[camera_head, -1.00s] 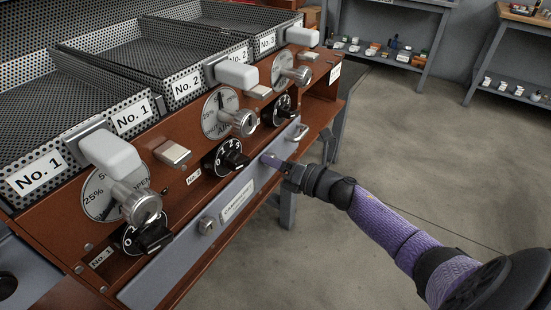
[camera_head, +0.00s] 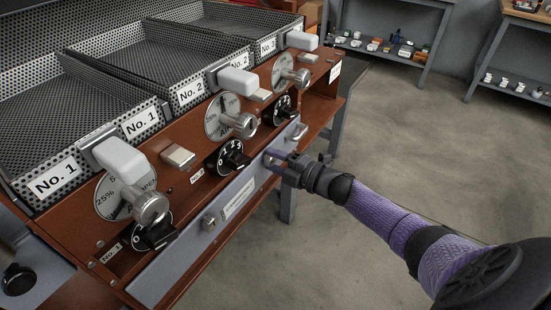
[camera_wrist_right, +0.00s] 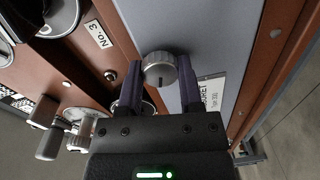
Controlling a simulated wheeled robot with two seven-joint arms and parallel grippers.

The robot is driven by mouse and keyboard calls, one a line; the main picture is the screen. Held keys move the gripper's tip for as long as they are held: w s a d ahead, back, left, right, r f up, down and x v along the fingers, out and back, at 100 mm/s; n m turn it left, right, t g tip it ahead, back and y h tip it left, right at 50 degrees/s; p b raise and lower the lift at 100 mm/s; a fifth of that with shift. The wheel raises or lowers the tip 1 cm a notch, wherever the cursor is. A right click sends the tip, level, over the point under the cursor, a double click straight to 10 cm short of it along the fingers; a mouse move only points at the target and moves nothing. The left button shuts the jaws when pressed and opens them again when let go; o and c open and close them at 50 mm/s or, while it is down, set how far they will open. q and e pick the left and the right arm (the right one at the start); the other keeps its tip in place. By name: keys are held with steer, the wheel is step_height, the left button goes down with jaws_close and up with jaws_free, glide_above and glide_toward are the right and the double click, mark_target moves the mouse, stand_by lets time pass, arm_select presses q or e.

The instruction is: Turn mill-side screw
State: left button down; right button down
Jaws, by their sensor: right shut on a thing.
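A grey cover panel (camera_head: 190,250) with a white label runs along the lower front of the roaster. My right gripper (camera_head: 272,159) is at the panel's far end. In the right wrist view, the gripper (camera_wrist_right: 160,72) is shut around a round, knurled metal screw (camera_wrist_right: 159,67) with a dark mark on its face, one finger on each side. The head view hides this screw behind the fingers. A second metal screw (camera_head: 209,222) sits on the nearer end of the panel, clear of the gripper. My left gripper is not in view.
Above the panel are black numbered knobs (camera_head: 232,157), round dials with metal handles (camera_head: 239,123) and perforated trays (camera_head: 180,50). A small metal handle (camera_head: 299,131) is just beyond my right gripper. Open floor (camera_head: 400,150) lies to the right.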

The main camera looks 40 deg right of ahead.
steer(key=shift+m, duration=0.8)
steer(key=m, duration=0.2)
steer(key=shift+m, duration=0.3)
steer(key=m, duration=0.4)
steer(key=shift+f+m+y+p, duration=0.1)
steer(key=shift+m+y+p, duration=0.2)
steer(key=shift+y, duration=0.1)
steer(key=shift+m, duration=1.2)
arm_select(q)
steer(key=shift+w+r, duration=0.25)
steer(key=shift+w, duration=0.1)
arm_select(e)
steer(key=shift+m, duration=1.2)
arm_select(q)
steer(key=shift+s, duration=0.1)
arm_select(e)
steer(key=shift+m, duration=0.3)
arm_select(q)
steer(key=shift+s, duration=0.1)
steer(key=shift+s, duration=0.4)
